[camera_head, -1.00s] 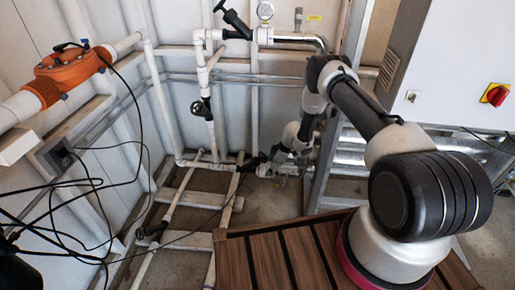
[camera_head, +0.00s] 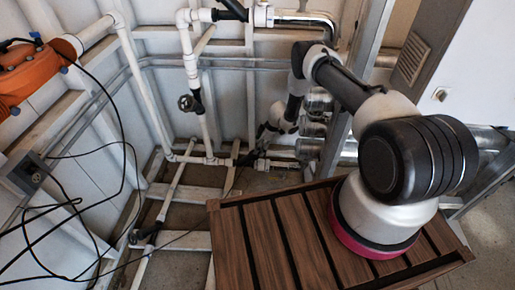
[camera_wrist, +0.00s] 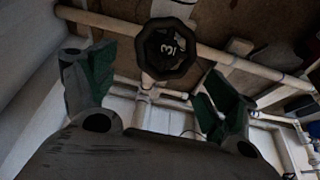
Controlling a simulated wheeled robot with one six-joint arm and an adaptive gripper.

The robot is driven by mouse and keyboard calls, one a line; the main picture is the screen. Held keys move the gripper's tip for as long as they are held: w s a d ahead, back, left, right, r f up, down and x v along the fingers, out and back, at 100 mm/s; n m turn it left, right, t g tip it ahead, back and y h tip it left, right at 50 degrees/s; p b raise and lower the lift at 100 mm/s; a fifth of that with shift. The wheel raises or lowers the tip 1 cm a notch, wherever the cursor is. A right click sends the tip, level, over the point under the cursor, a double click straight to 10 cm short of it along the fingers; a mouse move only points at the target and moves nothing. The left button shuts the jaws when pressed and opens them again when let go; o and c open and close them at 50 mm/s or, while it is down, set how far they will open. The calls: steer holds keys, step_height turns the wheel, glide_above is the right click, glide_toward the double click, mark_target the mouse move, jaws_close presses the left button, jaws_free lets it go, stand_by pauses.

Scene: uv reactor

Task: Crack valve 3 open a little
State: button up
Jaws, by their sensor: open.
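Valve 3 is a black handwheel (camera_wrist: 167,48) with a white "3" on its hub, at the top middle of the wrist view. It sits on a white pipe. My gripper (camera_wrist: 155,82) is open, its dark green-padded fingers spread left and right below the wheel in the picture. Nothing is between the fingers, and they appear apart from the wheel. In the head view my gripper (camera_head: 264,131) is small and partly hidden, low near the back wall pipes. A black handwheel (camera_head: 187,103) shows to its left there; its number cannot be read.
White pipes (camera_head: 205,160) and wall rails surround the gripper. An orange fitting (camera_head: 30,72) and loose black cables (camera_head: 75,200) are at the left. A slatted wooden deck (camera_head: 265,235) lies in front.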

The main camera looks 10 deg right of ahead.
steer(key=shift+x, duration=1.4)
steer(key=c, duration=1)
steer(key=shift+s+a, duration=0.1)
